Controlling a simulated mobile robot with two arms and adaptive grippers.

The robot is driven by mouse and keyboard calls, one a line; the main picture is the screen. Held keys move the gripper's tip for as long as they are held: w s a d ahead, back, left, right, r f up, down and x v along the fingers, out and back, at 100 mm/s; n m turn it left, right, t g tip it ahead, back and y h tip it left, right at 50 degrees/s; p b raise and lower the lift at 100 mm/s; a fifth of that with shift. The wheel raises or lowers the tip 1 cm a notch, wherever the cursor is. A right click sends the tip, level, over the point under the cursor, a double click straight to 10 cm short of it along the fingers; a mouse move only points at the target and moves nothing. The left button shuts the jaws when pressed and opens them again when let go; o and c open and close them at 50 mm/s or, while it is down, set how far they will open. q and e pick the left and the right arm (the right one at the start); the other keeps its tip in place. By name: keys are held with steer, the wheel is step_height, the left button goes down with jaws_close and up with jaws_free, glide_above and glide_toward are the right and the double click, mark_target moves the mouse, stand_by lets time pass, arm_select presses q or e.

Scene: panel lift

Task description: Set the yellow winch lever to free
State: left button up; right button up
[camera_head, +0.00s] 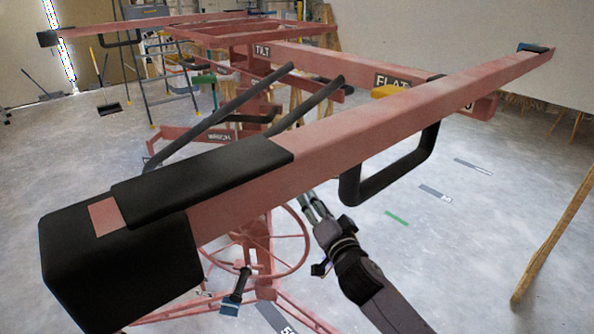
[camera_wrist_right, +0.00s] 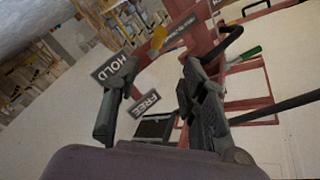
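In the right wrist view, a small yellow piece (camera_wrist_right: 158,38), which looks like the winch lever, shows beyond the fingertips, nearer the HOLD plate (camera_wrist_right: 114,69) than the FREE plate (camera_wrist_right: 145,104). My right gripper (camera_wrist_right: 155,75) is open and empty, with its fingers spread on either side of the FREE plate. The yellow piece is ahead of the fingers and apart from them. In the head view the right gripper (camera_head: 314,208) is below the long red beam, right of the red wheel (camera_head: 262,240). The WINCH plate (camera_head: 220,136) shows there; the lever is not clear. My left gripper is not in view.
The long red beam (camera_head: 360,110) with black pads and a black handle (camera_head: 398,172) crosses above the right gripper. A yellow block (camera_head: 388,91) sits by the FLAT plate. A black crank grip (camera_head: 238,288) is by the wheel.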

steer(key=x, duration=1.5)
steer(key=shift+w+d, duration=0.1)
steer(key=shift+d, duration=0.1)
steer(key=shift+c, duration=0.6)
jaws_close()
